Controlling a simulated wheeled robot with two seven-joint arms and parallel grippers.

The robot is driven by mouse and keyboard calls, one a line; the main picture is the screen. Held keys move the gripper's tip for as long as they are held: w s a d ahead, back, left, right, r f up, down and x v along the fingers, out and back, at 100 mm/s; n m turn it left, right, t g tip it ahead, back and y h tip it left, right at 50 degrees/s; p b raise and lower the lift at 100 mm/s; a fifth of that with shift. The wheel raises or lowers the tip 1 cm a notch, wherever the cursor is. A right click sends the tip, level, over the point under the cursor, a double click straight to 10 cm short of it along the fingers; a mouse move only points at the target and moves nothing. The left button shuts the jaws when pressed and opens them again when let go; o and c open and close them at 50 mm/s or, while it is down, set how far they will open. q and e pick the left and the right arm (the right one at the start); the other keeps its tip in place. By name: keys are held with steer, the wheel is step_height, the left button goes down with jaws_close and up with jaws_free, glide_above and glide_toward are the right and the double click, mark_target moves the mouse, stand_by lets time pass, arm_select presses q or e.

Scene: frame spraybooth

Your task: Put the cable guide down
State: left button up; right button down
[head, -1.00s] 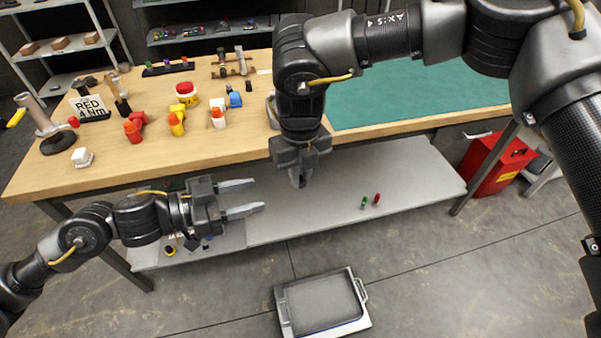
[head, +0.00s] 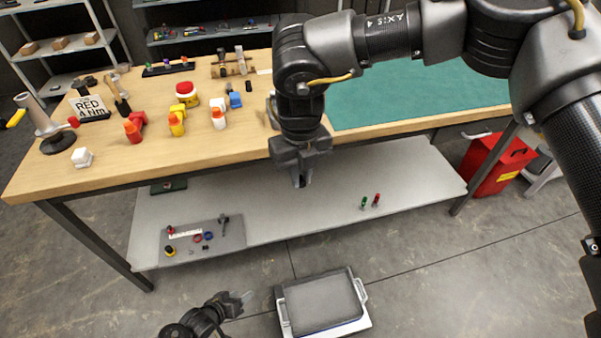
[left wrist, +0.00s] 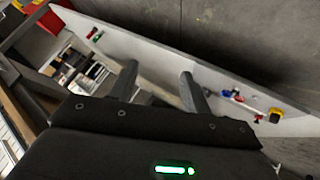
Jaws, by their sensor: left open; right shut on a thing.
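My right gripper (head: 301,183) points down in front of the workbench's front edge, above the lower shelf, in the head view. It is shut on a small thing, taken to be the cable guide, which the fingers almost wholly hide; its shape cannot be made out. My left gripper (head: 246,298) is low over the floor, left of the grey tray. It is open and empty; its two spread fingers also show in the left wrist view (left wrist: 158,88).
The wooden workbench (head: 75,178) carries bottles, a sign and a green mat (head: 420,95). The lower shelf (head: 330,215) holds a grey mat (head: 230,236) with small parts, and green and red pieces. The grey tray (head: 366,322) is on the floor; a red box (head: 497,165) stands right.

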arm_select(q)
steer(key=s+a+f+m+g+y, duration=0.1)
steer(key=s+a+f+g, duration=0.1)
steer(key=s+f, duration=0.4)
steer(key=s+a+f+m+g+y, duration=0.1)
steer(key=s+f, duration=0.5)
steer(key=s, duration=0.9)
steer(key=s+a+f+m+g+y, duration=0.1)
steer(key=s+a+f+g, duration=0.3)
steer(key=s, duration=0.6)
steer(key=shift+s+f+m+y, duration=0.15)
steer(key=shift+f+m+y, duration=0.15)
steer(key=shift+f+y, duration=0.6)
